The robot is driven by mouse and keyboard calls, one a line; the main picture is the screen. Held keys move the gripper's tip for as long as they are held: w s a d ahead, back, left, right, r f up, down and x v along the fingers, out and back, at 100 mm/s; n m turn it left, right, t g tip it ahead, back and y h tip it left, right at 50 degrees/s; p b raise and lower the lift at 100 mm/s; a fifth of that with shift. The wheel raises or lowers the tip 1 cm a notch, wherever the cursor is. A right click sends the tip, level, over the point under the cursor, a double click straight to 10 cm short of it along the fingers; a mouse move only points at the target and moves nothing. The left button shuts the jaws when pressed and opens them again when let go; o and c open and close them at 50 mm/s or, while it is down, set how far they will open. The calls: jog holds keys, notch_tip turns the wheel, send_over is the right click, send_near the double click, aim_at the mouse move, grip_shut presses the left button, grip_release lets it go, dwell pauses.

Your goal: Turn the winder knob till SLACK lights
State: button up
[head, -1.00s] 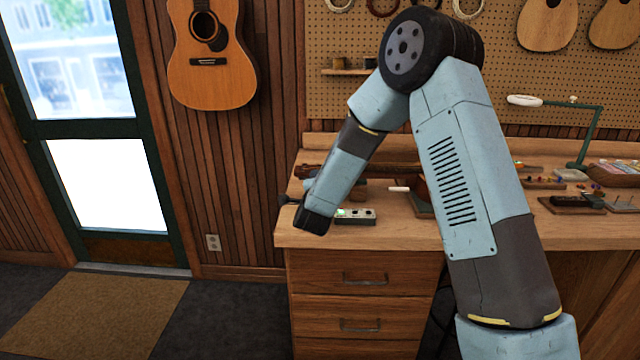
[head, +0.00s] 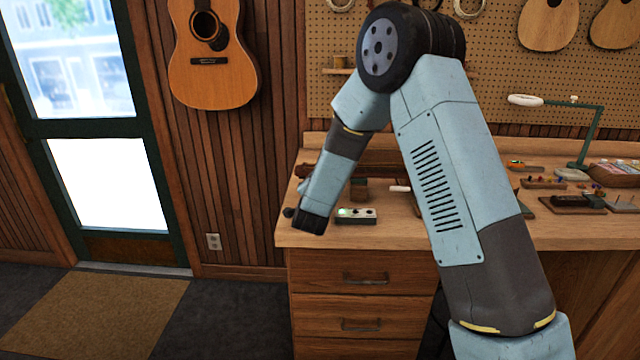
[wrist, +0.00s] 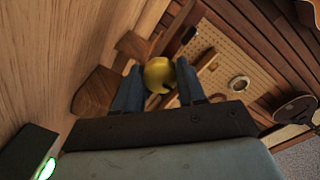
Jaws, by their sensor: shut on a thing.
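In the wrist view the yellow winder knob (wrist: 158,73) sits between the two blue fingers of my gripper (wrist: 158,80), which is shut on it. In the head view my wrist covers the knob and the fingers. A small grey box (head: 366,219) lies on the bench just right of my wrist. Its left lamp (head: 346,211) glows green, and two darker round spots sit to the right of it. I cannot read its labels. Part of this box with the green glow (wrist: 46,168) also shows at the lower left of the wrist view.
The wooden bench (head: 420,236) has tools and small parts toward the right, with a green-armed lamp (head: 590,135). A pegboard (head: 400,100) stands behind. A guitar (head: 212,75) hangs on the wall at left. Open floor lies left of the drawers.

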jog(key=shift+s+f, duration=0.15)
jog(key=shift+f, duration=0.05)
jog(key=o, duration=0.7)
jog(key=shift+o, duration=0.4)
jog(key=shift+r, duration=0.1)
jog(key=s, duration=1.3)
jog(key=shift+s+a+r, duration=0.25)
jog(key=shift+s+a, duration=0.05)
jog(key=shift+a, duration=0.05)
